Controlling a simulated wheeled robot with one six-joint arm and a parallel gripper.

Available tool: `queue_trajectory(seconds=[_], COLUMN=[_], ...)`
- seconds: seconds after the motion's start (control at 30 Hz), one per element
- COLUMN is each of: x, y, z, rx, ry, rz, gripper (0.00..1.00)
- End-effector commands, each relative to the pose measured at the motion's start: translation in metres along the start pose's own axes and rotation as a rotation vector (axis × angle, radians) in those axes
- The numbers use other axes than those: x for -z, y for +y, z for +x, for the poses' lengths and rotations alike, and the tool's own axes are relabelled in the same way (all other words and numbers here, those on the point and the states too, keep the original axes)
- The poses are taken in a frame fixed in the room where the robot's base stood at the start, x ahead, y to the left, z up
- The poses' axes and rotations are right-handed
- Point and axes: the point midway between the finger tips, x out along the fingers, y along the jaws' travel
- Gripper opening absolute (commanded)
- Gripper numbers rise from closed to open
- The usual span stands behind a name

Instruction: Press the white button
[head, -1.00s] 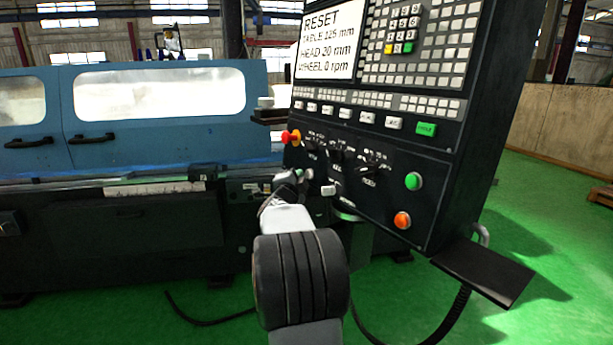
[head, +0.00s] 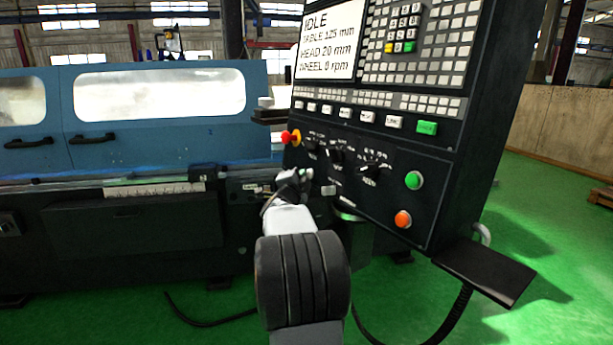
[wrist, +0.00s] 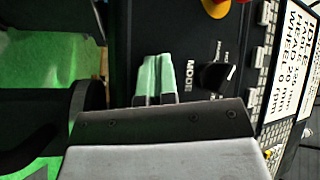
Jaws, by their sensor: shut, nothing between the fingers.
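The white button (head: 328,190) is a small pale block low on the left of the black control panel (head: 390,205) in the head view. My gripper (head: 306,174) is just left of it, in front of the panel's lower left edge. In the wrist view the two green-tinted fingers (wrist: 156,78) lie together, shut and empty, near the panel beside the MODE knob (wrist: 216,75). I cannot make out the white button in the wrist view. Whether the fingertips touch the panel is unclear. The screen (head: 328,42) reads IDLE, table 125 mm, head 20 mm, wheel 0 rpm.
A red emergency knob (head: 290,137) sticks out above my gripper. Several black dials, a green button (head: 414,180) and an orange button (head: 403,219) are to the right. A black shelf (head: 485,270) juts out below the panel. The blue machine (head: 160,105) stands left.

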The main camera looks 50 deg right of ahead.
Motion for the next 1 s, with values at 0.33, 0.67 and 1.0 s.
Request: queue_trajectory(seconds=[0.33, 0.67, 1.0], x=[-0.001, -0.008, -0.009], y=[-0.001, -0.008, -0.009], z=[-0.002, -0.012, -0.013], rx=[0.0, 0.0, 0.0], ry=[0.001, 0.0, 0.0], rz=[0.0, 0.0, 0.0], gripper=[0.0, 0.0, 0.0])
